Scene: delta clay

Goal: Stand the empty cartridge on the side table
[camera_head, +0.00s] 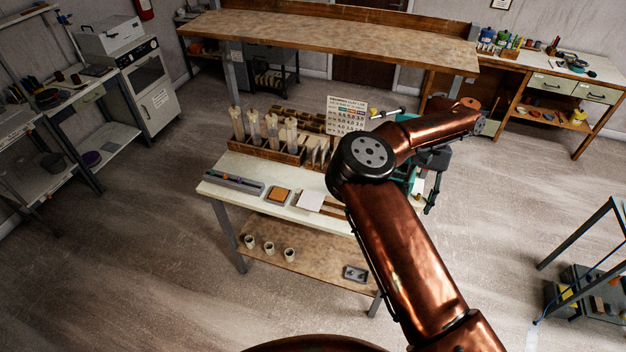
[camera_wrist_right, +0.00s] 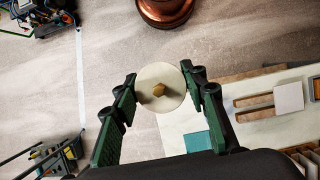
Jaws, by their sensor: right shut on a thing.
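My right gripper (camera_head: 431,188) is beyond the right end of a white-topped table (camera_head: 228,166), partly hidden behind my copper arm. In the right wrist view the green fingers of the right gripper (camera_wrist_right: 159,76) are closed on either side of a pale round-ended thing (camera_wrist_right: 150,100) with a brass hex piece at its centre. I take this to be the cartridge, seen end-on; whether it is empty does not show. It overlaps the table's edge in that view, and its height above the table cannot be told. Which table is the side table is unclear. My left gripper is not in view.
On the white-topped table, a wooden rack (camera_head: 288,155) holds several clear tubes, with a sign card (camera_head: 346,115) behind. Several cups and a small grey tray (camera_head: 355,273) are on its lower shelf. A long bench (camera_head: 330,35) stands behind. Open floor lies left and right.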

